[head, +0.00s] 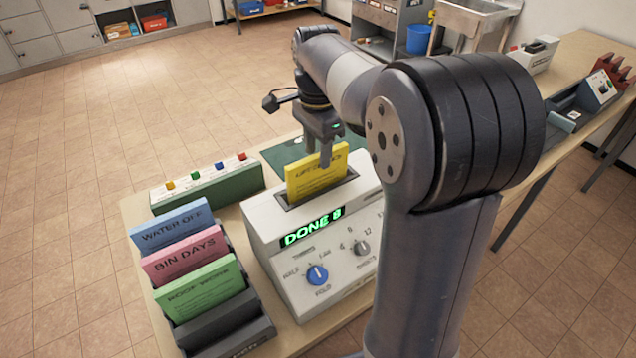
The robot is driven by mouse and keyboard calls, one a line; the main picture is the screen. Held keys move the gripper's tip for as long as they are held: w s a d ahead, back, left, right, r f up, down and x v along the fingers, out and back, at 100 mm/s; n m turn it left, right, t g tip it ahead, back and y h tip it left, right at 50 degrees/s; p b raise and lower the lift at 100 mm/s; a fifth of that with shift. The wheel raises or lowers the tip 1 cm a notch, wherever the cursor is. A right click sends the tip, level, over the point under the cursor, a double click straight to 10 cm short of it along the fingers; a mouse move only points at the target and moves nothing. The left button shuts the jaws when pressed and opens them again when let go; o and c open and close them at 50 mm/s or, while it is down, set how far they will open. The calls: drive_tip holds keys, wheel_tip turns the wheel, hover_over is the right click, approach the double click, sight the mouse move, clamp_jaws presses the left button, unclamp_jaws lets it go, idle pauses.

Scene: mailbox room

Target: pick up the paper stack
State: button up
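The paper stack (314,181) is yellow, with dark print reading "LIFT" at its top. It stands upright in the top slot of a white machine (262,220), with its lower part hidden in the slot. The machine's green display (313,227) reads "DONE 8". My gripper (322,154) points down at the top edge of the yellow stack. One finger overlaps the stack's upper edge in the picture. The other finger is not clearly seen, so I cannot tell whether the gripper is closed on the paper.
A dark rack (241,330) at the left holds blue (172,226), pink (182,257) and green (200,288) paper stacks. A green box with coloured buttons (208,190) stands behind it. My arm hides part of the table at the right. Open tiled floor lies beyond.

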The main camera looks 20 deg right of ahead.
sight(318, 173)
drive_tip(key=shift+s+f+p, duration=0.1)
drive_tip(key=shift+f+p, duration=0.35)
drive_tip(key=shift+f, duration=2.9)
clamp_jaws()
